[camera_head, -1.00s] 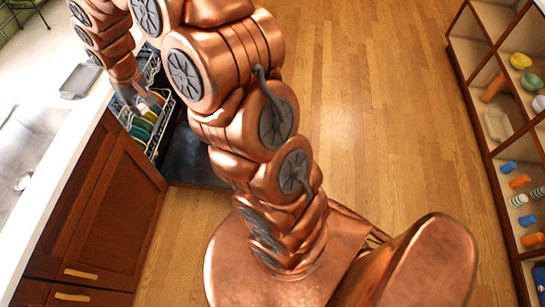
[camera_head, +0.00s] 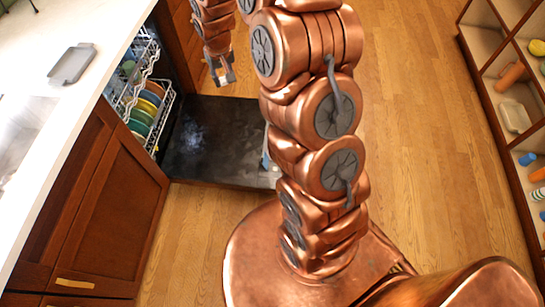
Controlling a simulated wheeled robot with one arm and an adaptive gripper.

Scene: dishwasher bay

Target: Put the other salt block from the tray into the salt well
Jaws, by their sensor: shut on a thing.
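My gripper (camera_head: 222,72) is at the upper middle, above the far part of the open dishwasher door (camera_head: 205,135). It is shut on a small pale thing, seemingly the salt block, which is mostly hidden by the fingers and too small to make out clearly. The grey tray (camera_head: 72,63) lies on the counter at the upper left and looks empty. I cannot make out the salt well. A small blue part (camera_head: 266,150) shows at the door's right side, partly hidden by my arm.
A white rack (camera_head: 150,110) with several coloured plates stands in the dishwasher, left of the door. The counter (camera_head: 75,105) and wooden cabinets run along the left. A shelf unit (camera_head: 490,110) stands at the right. The wooden floor between is clear.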

